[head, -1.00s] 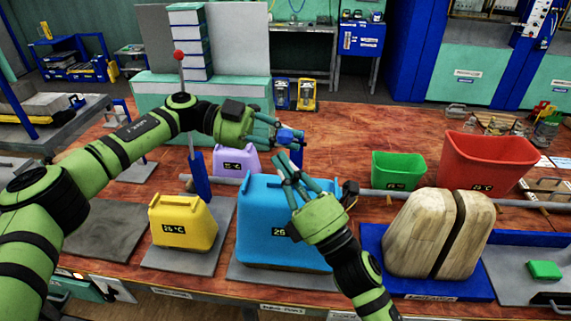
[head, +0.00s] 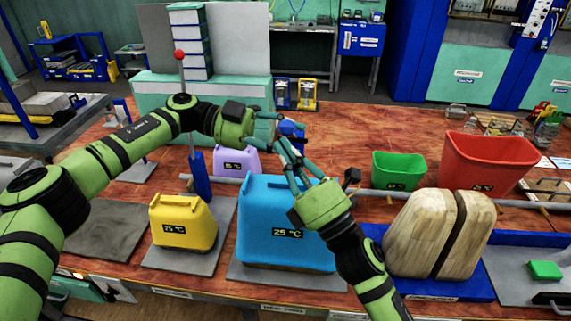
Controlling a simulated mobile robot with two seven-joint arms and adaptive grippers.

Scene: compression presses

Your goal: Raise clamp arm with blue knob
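A blue knob (head: 292,128) shows behind the fingers of both grippers, above the blue container; most of the clamp arm under it is hidden. My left gripper (head: 272,130) reaches in from the left, its fingers at the knob's left side; I cannot tell whether they touch or grip it. My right gripper (head: 287,147) comes up from the lower right, over the container's right side. Its fingers look spread and reach just below the knob, with nothing clearly between them.
A blue container (head: 258,200), a yellow container (head: 185,222) and a purple one (head: 238,160) stand below the arms. A wooden block (head: 415,235) sits on a blue base at right. Green (head: 397,170) and red bins (head: 487,160) stand behind. A red-knobbed rod (head: 179,55) rises at left.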

